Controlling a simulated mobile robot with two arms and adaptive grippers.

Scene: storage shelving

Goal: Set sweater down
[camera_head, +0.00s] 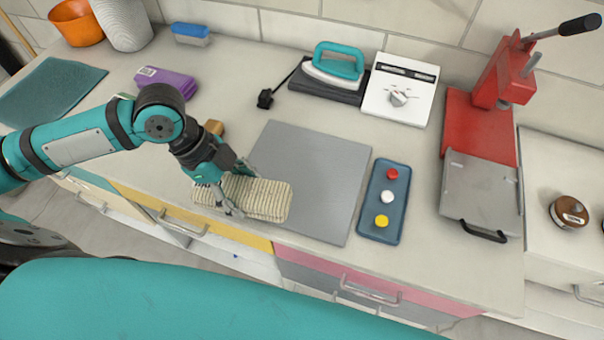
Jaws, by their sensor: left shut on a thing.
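The sweater (268,200) is a folded, cream, ribbed bundle at the front of the counter. Its right part overlaps the left front edge of a flat grey mat (325,170); its left part reaches over the bare counter. My left gripper (236,190) comes in from the left and is shut on the sweater, with fingers on its near and far sides. Whether the sweater rests on the surface or hangs just above it, I cannot tell. My right gripper is not in view.
A blue tray (377,225) with red, white and yellow buttons lies right of the mat. A teal iron (335,65) and a white control box (400,90) stand behind. A red heat press (480,130) stands at right. Purple folded cloth (170,80) lies behind my left arm.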

